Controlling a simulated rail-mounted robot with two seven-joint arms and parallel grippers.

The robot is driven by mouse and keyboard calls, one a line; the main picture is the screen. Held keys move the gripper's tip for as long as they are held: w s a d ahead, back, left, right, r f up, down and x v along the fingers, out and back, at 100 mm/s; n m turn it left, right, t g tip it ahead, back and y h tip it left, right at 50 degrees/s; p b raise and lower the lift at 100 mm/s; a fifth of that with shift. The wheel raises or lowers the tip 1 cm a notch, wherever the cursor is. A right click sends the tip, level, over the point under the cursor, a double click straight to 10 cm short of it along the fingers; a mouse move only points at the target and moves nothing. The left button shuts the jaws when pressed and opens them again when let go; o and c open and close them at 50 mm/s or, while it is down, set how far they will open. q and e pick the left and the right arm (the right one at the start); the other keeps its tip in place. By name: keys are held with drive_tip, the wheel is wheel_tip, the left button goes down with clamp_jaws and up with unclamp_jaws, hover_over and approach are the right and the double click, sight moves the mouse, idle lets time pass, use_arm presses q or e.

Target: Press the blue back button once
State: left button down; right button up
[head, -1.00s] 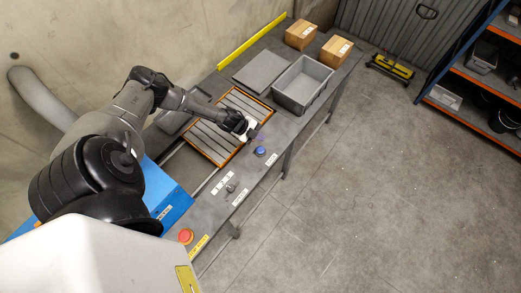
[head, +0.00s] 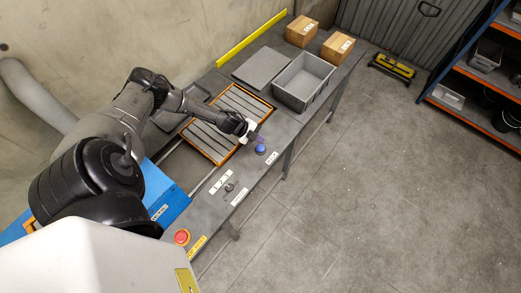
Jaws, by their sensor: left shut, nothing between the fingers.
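The blue button (head: 261,149) sits on the near right edge of the long grey bench, beside a small white label. My left arm reaches in from the left over the bench. Its gripper (head: 256,138) is shut and empty, with its dark fingertips just above and behind the blue button in the picture. I cannot tell whether the fingertips touch the button; a small gap seems to show. My right gripper is not in view.
A red button (head: 182,237) and a small knob (head: 229,187) are further down the bench edge. An orange-framed slatted tray (head: 262,104), a grey bin (head: 303,82), a flat grey lid (head: 262,67) and two cardboard boxes (head: 337,47) stand further back. A blue unit (head: 172,200) is at lower left.

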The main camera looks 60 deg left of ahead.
sight(260, 148)
use_arm(q)
wheel_tip(260, 148, down, 4)
drive_tip(key=b, duration=0.2)
drive_tip(key=shift+r+b, duration=0.1)
drive_tip(key=shift+b, duration=0.2)
drive_tip(key=shift+f+b, duration=0.4)
drive_tip(key=shift+f, duration=0.15)
drive_tip(key=shift+f, duration=0.25)
idle(1.2)
drive_tip(key=shift+f, duration=0.15)
